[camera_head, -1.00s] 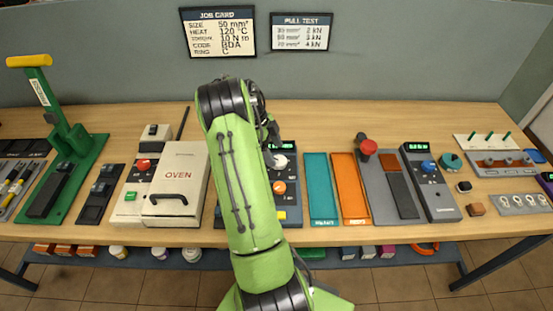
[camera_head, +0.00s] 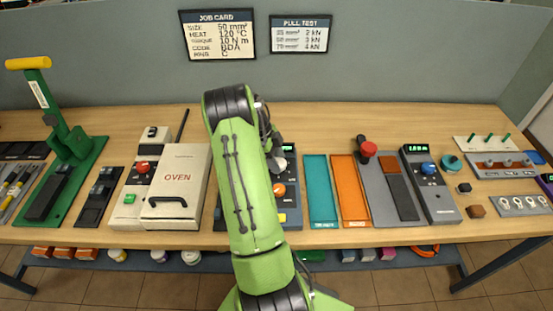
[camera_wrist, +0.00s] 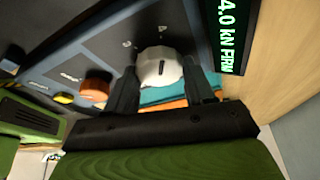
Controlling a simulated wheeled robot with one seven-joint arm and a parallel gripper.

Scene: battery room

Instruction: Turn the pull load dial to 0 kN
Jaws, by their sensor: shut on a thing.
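The pull load dial (camera_wrist: 160,68) is a round white knob with a dark pointer line, on the dark panel of the pull tester. It also shows in the head view (camera_head: 281,164), partly behind my arm. My gripper (camera_wrist: 161,84) is shut on the dial, with one black finger on each side of it. In the head view the fingers are mostly hidden by my green arm. The tester's display (camera_wrist: 231,35) reads 4.0 kN FIRM in green. Marks are printed on the panel beside the dial, too small to read surely.
An orange knob (camera_wrist: 95,89) and a yellow button (camera_wrist: 63,98) sit on the same panel. The oven (camera_head: 178,174) stands left of my arm; teal (camera_head: 320,190) and orange (camera_head: 350,190) trays lie to the right. A pull test card (camera_head: 299,34) hangs on the wall.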

